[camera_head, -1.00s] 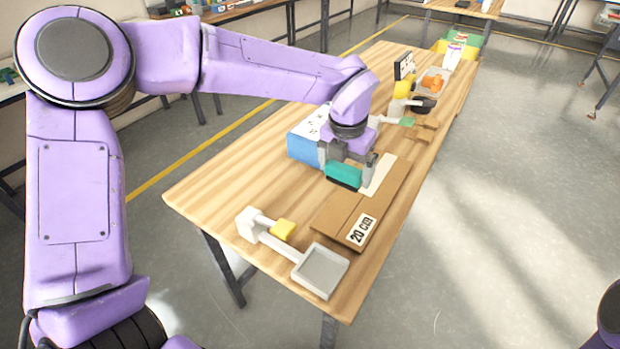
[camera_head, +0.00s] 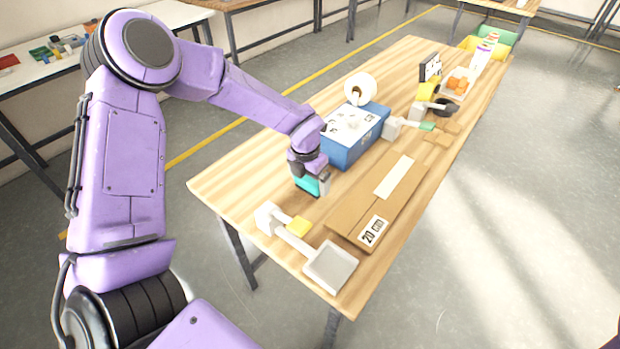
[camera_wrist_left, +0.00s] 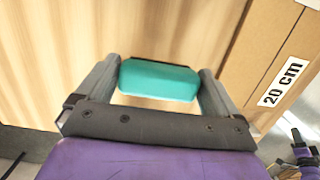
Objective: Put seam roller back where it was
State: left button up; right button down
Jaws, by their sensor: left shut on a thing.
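My left gripper (camera_head: 314,182) is shut on a teal block-shaped piece (camera_head: 306,187), apparently the seam roller. In the left wrist view the teal piece (camera_wrist_left: 158,80) lies across between the two fingers, with a dark edge along its far side; no roller wheel is visible. The gripper is over the wooden table (camera_head: 237,180), left of the brown board and in front of the blue box. I cannot tell whether the piece touches the table.
A brown board (camera_head: 350,212) with a white strip and a "20 cm" label lies to the right. A white stand with a yellow block (camera_head: 299,226) and grey tray (camera_head: 331,267) is nearer. A blue box (camera_head: 345,150) and white roll (camera_head: 360,88) stand behind. The table's left side is bare.

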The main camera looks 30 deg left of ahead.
aim_at(307, 181)
pick_arm(q)
jog(key=shift+f, duration=0.45)
jog(key=shift+w+f, duration=0.25)
jog(key=shift+f, duration=0.2)
jog(key=o, duration=0.8)
jog(key=shift+s, duration=0.1)
jog(key=shift+r, duration=0.65)
jog(key=r, duration=0.3)
jog(key=s+r+b, duration=0.1)
jog(key=r, duration=0.7)
jog(key=shift+s+b, duration=0.25)
jog(key=shift+b, duration=0.15)
